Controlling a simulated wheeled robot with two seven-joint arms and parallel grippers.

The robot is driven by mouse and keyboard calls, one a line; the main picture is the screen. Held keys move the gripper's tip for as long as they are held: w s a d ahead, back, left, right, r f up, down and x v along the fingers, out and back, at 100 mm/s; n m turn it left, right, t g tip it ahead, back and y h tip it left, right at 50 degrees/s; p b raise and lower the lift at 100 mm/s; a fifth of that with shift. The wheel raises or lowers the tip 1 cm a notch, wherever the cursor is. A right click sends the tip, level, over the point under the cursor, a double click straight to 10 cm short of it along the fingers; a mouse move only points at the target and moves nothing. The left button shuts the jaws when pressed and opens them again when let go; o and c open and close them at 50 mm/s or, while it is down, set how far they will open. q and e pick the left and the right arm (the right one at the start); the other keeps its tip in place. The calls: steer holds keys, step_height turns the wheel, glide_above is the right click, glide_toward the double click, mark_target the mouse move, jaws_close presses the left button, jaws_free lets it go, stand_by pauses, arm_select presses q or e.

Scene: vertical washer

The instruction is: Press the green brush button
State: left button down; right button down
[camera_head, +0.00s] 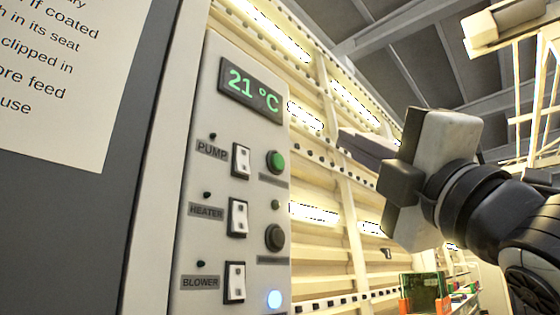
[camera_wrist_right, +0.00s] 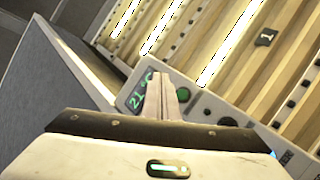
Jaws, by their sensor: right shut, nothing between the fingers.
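A grey control panel (camera_head: 225,140) carries a round green button (camera_head: 276,161) near its upper right, below the lit 21 °C display (camera_head: 251,85). The label under the button is too small to read. The button also shows in the right wrist view (camera_wrist_right: 184,95), just right of my finger tips and partly covered by them. My right gripper (camera_wrist_right: 168,78) is shut and empty, pointing toward the panel. In the head view the right gripper (camera_head: 398,184) is right of the panel, apart from the button. My left gripper is not in view.
Rocker switches for pump (camera_head: 241,160), heater (camera_head: 238,217) and blower (camera_head: 235,282) line the panel's left side. A dark round knob (camera_head: 275,238) and a lit blue-white button (camera_head: 274,299) sit below the green one. A paper notice (camera_head: 70,70) is at left. Space right of the panel looks open.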

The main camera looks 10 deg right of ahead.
mark_target(278, 162)
steer(key=shift+w, duration=0.1)
steer(key=w+a+p, duration=0.1)
steer(key=w+a, duration=0.4)
steer(key=w, duration=0.1)
steer(key=shift+w+a, duration=0.25)
steer(key=shift+w, duration=0.15)
stand_by(0.4)
stand_by(1.6)
steer(key=shift+w+a, duration=0.25)
steer(key=shift+w, duration=0.05)
steer(key=shift+w+a+p, duration=0.25)
steer(key=shift+w+p, duration=0.1)
steer(key=shift+p, duration=0.05)
stand_by(0.7)
stand_by(0.3)
steer(key=shift+s+d, duration=0.5)
steer(key=shift+s, duration=0.15)
